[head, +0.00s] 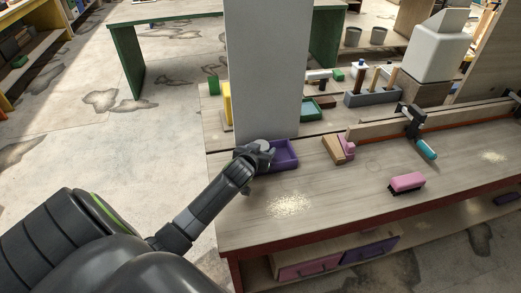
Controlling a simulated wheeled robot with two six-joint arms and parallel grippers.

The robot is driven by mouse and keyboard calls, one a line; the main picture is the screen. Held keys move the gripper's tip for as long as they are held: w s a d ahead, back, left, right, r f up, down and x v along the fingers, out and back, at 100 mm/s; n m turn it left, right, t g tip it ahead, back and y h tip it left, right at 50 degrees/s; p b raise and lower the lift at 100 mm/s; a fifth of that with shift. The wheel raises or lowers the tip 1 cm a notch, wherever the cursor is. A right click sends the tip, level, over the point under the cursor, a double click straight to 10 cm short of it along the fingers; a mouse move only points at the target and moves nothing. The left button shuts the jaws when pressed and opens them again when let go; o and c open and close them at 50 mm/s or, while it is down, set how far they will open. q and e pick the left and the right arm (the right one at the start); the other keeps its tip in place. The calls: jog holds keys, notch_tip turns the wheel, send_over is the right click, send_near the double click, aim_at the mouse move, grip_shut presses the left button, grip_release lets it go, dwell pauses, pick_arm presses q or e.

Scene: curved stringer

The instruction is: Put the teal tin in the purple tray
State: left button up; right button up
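The purple tray (287,159) is a shallow open box near the left edge of the workbench, at the foot of a tall grey panel. My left gripper (266,152) is at the tray's left side, over or against its rim, and partly covers it. Its fingers are small and dark here, so I cannot tell whether they are open or hold anything. No teal tin shows clearly. A teal, open square container (312,111) sits farther back, right of the panel, and looks more like a tray. My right gripper is not in view.
The tall grey panel (262,70) stands right behind the tray. A tan and pink block (338,149), a pink brush (407,183) and a clamp with a teal handle (426,149) are to the right. The bench front is mostly clear, with pale shavings (289,204).

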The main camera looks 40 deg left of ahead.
pick_arm(q)
jog(key=shift+r, duration=0.2)
jog(key=shift+s, duration=0.25)
jog(key=v, duration=1.1)
jog(key=shift+s+r, duration=0.15)
jog(key=shift+s, duration=0.05)
